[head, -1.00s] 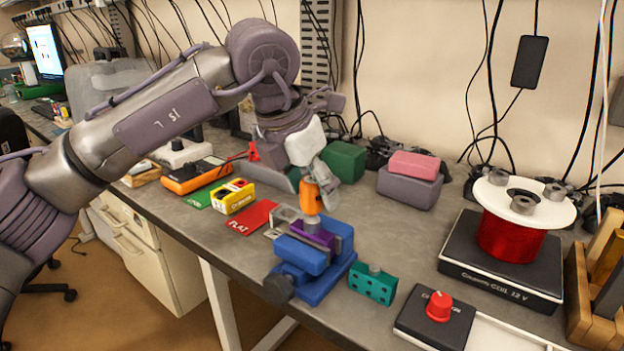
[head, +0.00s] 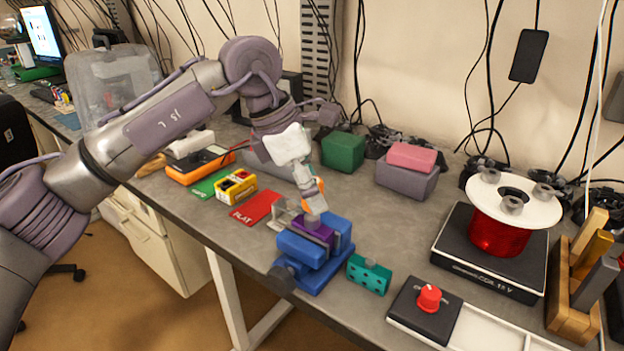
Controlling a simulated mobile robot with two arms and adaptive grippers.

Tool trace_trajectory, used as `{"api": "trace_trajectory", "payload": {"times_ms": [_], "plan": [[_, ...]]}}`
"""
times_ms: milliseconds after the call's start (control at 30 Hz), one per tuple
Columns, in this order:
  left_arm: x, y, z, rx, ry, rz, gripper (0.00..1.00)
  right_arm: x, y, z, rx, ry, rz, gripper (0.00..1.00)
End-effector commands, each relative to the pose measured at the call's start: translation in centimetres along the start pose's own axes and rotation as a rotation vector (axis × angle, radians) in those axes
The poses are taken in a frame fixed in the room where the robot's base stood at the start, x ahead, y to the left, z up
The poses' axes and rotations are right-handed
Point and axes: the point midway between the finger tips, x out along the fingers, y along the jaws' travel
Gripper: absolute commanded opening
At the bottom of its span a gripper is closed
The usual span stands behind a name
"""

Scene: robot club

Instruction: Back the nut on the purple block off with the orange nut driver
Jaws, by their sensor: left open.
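The purple block (head: 312,231) sits clamped in the blue vise (head: 303,249) near the table's front edge. The orange nut driver (head: 320,184) stands upright over the purple block, mostly covered by my left gripper. The nut on the block is hidden under the driver. My left gripper (head: 311,196) points down with its fingers around the driver's handle. It is open, and I cannot tell whether either finger touches the driver. My right gripper is not in view.
A teal block (head: 369,277) stands right of the vise. A box with a red knob (head: 429,297) and a coil stand (head: 485,268) lie farther right. The red FLAT card (head: 254,208), a yellow box (head: 236,187) and an orange meter (head: 195,171) lie left. Green (head: 343,152) and grey (head: 406,179) blocks stand behind.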

Motion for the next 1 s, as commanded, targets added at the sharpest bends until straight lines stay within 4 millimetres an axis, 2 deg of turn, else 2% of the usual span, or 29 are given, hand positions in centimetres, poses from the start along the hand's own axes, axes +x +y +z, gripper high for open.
{"api": "trace_trajectory", "payload": {"times_ms": [67, 100, 467, 633, 833, 1000], "plan": [[0.1, 0.0, 0.0, 0.000, 0.000, 0.001, 0.62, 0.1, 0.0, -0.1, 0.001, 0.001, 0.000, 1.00], [0.0, 0.0, 0.0, -0.001, 0.000, 0.001, 0.59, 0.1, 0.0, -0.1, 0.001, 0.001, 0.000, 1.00], [0.0, 0.0, 0.0, -0.002, 0.001, 0.002, 0.00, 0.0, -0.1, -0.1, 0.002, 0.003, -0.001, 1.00], [0.1, 0.0, 0.0, -0.019, 0.001, 0.011, 0.00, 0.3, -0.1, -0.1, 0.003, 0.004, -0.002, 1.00], [0.2, 0.0, -0.1, -0.126, 0.001, 0.057, 0.00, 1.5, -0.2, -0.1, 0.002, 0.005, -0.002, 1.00], [0.2, 0.0, -0.1, -0.225, 0.001, 0.098, 0.00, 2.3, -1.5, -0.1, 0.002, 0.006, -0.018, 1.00]]}}
